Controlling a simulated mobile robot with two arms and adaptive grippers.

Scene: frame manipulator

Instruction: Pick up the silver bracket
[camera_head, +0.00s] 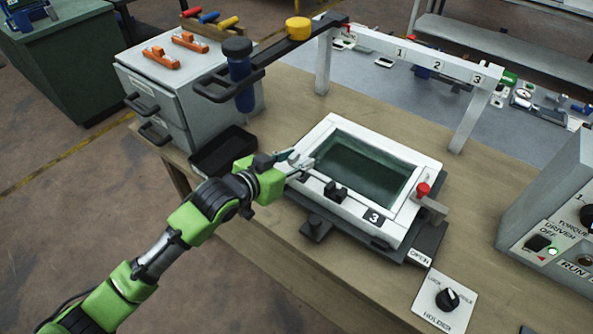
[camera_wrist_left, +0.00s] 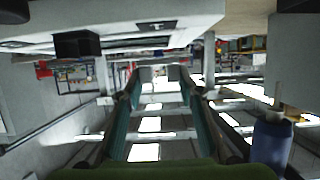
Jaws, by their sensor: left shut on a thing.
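My left gripper (camera_head: 296,163) reaches in from the left, at the left edge of the white frame numbered 3 (camera_head: 425,175). It is shut on a small silver piece (camera_head: 306,161), which looks like the silver bracket. The fingers hide most of it, and I cannot tell whether it touches the frame. In the left wrist view the two teal-lined fingers (camera_wrist_left: 160,85) stand apart, and the held piece is not clear between them. My right gripper is not in view.
A black tray (camera_head: 222,152) and a grey drawer cabinet (camera_head: 184,97) stand left of the frame. A blue-handled tool (camera_head: 240,75) hangs in a black holder. A white numbered gantry (camera_head: 400,50) stands behind. A holder switch (camera_head: 447,300) and control box (camera_head: 560,215) are at right.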

